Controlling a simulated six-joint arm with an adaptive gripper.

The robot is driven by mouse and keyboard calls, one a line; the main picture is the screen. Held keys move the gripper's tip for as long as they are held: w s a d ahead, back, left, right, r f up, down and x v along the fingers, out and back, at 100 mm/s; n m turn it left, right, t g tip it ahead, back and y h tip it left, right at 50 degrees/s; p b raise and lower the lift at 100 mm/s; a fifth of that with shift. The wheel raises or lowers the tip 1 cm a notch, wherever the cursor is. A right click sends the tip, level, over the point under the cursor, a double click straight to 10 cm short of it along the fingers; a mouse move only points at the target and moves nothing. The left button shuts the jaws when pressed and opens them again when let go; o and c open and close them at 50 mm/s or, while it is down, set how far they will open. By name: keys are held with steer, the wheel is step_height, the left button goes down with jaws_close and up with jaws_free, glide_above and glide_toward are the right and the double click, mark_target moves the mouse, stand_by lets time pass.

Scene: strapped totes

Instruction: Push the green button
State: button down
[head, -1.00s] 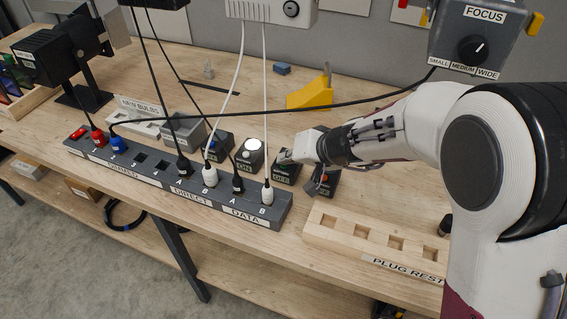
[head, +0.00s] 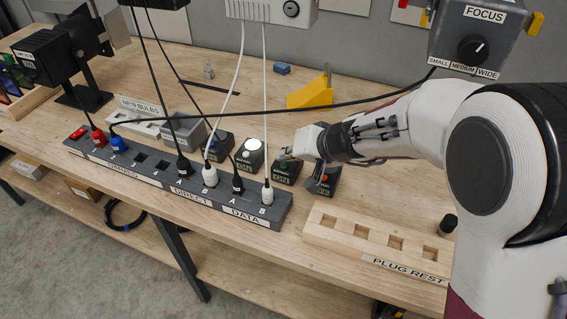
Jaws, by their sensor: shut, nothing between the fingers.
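The green button (head: 284,164) sits on a small dark box (head: 284,177) with a label on its front, on the bench behind the right end of the power strip. Only a little green shows, as my gripper covers part of it. My gripper (head: 289,155) is shut and empty, with its tip right at the top of this box. I cannot tell whether the tip touches the button.
A box with a white button (head: 250,147) stands left. The power strip (head: 140,177) with plugs and hanging cables lies in front. A wooden plug rest (head: 330,226) lies at front right.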

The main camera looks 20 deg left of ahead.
mark_target(285, 167)
steer(key=shift+r, duration=2.9)
steer(key=shift+s+m, duration=0.15)
steer(key=shift+m, duration=0.15)
steer(key=shift+s+f, duration=0.2)
steer(key=shift+s, duration=0.05)
steer(key=s+d+f+g+h, duration=0.1)
steer(key=s+d+f+g, duration=0.1)
steer(key=s+f, duration=0.15)
steer(key=s+d+r+m+t+h, duration=0.1)
steer(key=s+d+r+h, duration=0.1)
steer(key=s+d, duration=0.5)
steer(key=s+d+r+m+t+h, duration=0.1)
steer(key=s+d+r+h, duration=0.2)
steer(key=d, duration=1.5)
steer(key=s+d+r+m+t+h, duration=0.1)
steer(key=s+d+r, duration=0.3)
steer(key=s+d, duration=0.8)
steer(key=shift+d+r+m+t+h, duration=0.15)
steer(key=shift+r+m+t+h, duration=0.2)
steer(key=shift+h, duration=0.35)
